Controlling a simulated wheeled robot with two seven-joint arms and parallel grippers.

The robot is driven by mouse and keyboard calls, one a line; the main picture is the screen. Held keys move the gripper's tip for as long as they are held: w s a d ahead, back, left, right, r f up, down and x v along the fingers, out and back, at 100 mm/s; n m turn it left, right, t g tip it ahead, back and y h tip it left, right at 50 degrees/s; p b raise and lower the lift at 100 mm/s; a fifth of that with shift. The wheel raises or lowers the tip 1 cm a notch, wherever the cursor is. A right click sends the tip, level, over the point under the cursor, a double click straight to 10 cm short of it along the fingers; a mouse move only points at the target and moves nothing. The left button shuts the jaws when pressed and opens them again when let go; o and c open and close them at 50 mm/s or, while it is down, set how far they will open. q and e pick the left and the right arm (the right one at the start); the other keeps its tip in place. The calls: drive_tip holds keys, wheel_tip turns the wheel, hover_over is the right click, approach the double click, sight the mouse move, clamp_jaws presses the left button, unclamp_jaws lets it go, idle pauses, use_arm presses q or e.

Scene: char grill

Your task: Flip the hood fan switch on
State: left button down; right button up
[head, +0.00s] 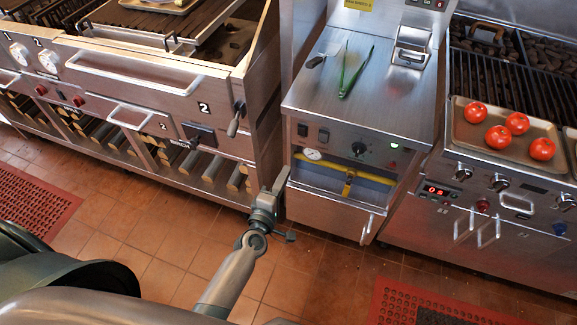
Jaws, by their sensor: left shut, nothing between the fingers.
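Two small dark switches, a left one (302,129) and a right one (323,134), sit on the front panel of the steel middle unit (390,105). No readable label shows which of them, if either, is the hood fan switch, and their positions are too small to tell. A black control box (200,135) is on the left grill's front. My left gripper (281,180) is shut and empty, in front of the middle unit's lower left edge, below the two switches. My right gripper is not in view.
A black knob (358,148), a gauge (312,154) and a yellow pipe (347,178) are near the switches. Green tongs (352,78) lie on the unit's top. A tray (475,145) of tomatoes (517,123) rests on the right grill. The tiled floor (185,225) is partly clear.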

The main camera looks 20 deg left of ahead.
use_arm(q)
drive_tip(key=shift+s, duration=0.7)
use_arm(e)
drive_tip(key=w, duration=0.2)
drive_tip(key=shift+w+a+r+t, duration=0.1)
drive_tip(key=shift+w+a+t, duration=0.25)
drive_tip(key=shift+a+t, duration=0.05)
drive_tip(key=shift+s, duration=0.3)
use_arm(q)
drive_tip(key=shift+f, duration=0.15)
